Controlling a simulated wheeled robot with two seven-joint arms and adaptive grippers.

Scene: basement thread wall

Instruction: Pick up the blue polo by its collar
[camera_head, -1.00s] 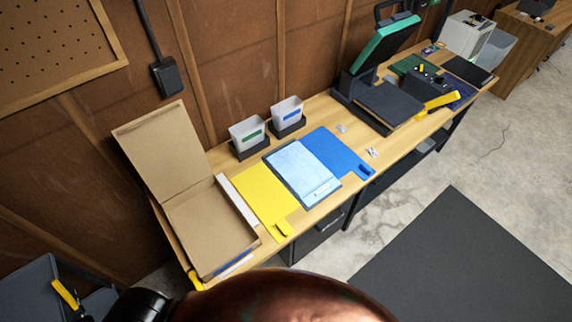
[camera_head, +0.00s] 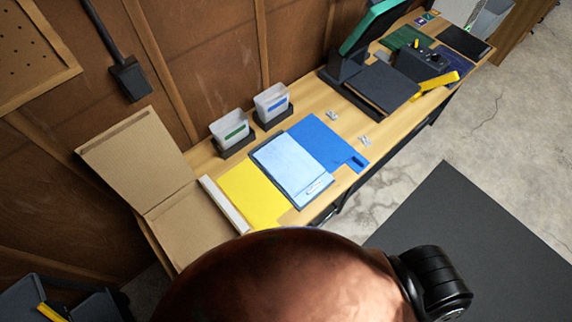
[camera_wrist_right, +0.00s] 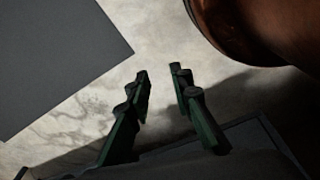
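I cannot make out a blue polo with a collar for certain in these views. A light blue flat folded piece (camera_head: 288,163) lies on the bench, between a yellow board (camera_head: 255,192) and a blue board (camera_head: 322,142); whether it is cloth or a packet is unclear. A dark blue flat piece (camera_head: 456,65) lies farther along the bench. My right gripper (camera_wrist_right: 160,72) is open and empty in the right wrist view, with grey floor beyond its fingers. No gripper shows in the head view, and my left gripper is out of sight.
An open cardboard box (camera_head: 150,165) stands at the bench's left end. Two small bins (camera_head: 232,130) (camera_head: 272,103) stand along the wall. A dark press with a green top (camera_head: 370,32) stands farther right. A dark mat (camera_head: 480,245) lies on the open floor.

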